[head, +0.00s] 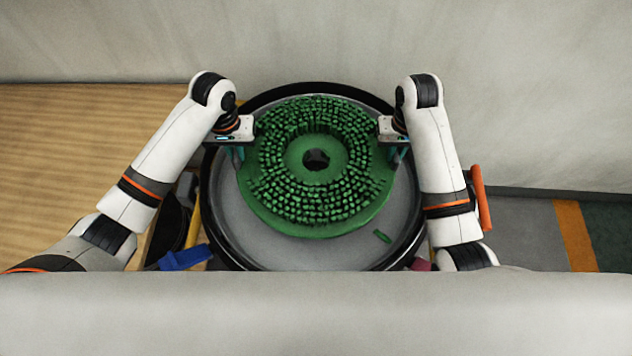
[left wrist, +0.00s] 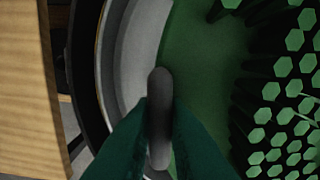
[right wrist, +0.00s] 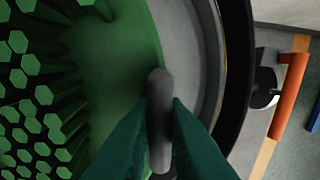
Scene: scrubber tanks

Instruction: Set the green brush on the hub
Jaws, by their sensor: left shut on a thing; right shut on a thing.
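The green brush (head: 318,224) is a round disc with a ring of bristles facing up and a hole in its middle. In the head view it lies over the far part of the round grey tank. My left gripper (head: 238,156) is shut on a grey upright grip (left wrist: 160,112) at the brush's left edge. My right gripper (head: 396,158) is shut on a matching grip (right wrist: 160,112) at the right edge. The brush looks level. A dark shape shows through its hole; I cannot tell whether it is the hub. The brush's height above the tank floor is unclear.
A blue object (head: 185,258) and an orange handle (head: 482,198) are outside the rim. A wall stands behind.

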